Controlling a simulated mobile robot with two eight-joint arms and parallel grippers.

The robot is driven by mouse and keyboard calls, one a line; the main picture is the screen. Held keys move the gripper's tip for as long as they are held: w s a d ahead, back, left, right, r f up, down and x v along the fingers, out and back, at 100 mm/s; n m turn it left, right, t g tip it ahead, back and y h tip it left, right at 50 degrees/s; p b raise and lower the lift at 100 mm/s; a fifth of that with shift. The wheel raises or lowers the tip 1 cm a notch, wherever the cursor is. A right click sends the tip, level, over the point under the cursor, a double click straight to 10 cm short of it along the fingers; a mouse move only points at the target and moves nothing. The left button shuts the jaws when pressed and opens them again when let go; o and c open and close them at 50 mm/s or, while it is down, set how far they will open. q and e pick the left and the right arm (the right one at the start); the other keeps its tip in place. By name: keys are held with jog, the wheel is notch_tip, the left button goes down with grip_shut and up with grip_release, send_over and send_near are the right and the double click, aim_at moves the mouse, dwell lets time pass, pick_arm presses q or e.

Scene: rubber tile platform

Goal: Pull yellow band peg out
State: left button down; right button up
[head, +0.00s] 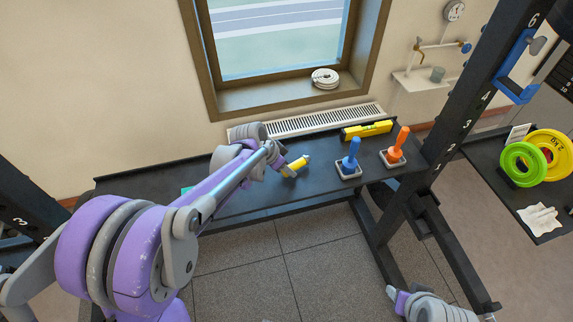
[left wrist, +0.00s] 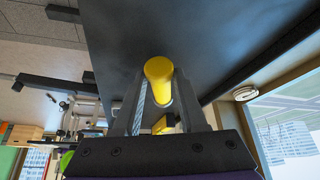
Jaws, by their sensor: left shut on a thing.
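The yellow peg (head: 296,166) is a short yellow cylinder with a pale end, lying tilted over the dark shelf. My left gripper (head: 282,165) is shut on it. In the left wrist view the yellow peg (left wrist: 158,72) sits between the two fingers, its rounded end towards the camera. No base shows around it, and I cannot tell whether it touches the shelf. A blue peg (head: 350,158) and an orange peg (head: 398,145) stand upright in square grey bases to its right. Part of my right arm shows at the bottom right; its jaws are not clear.
The dark shelf (head: 240,205) runs under the window. A yellow level (head: 367,130) lies at its back. My left arm covers the shelf's left part.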

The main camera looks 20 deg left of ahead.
pick_arm(q)
jog(key=shift+f+b, duration=0.3)
jog(key=shift+f, duration=0.35)
jog(key=shift+c, duration=1.9)
grip_release()
jog(key=shift+r, duration=0.1)
jog(key=p+v, duration=0.1)
jog(key=v, duration=0.9)
jog(key=shift+r, duration=0.3)
jog(key=shift+s+a, duration=0.1)
jog(key=s+d+n+y+p, duration=0.1)
jog(key=s+n+p, duration=0.1)
jog(key=s, duration=0.8)
jog(key=s+d+n+y+p, duration=0.2)
jog(key=s+n, duration=0.3)
jog(key=s, duration=0.6)
jog(key=shift+d+t, duration=0.15)
jog(key=shift+t, duration=0.15)
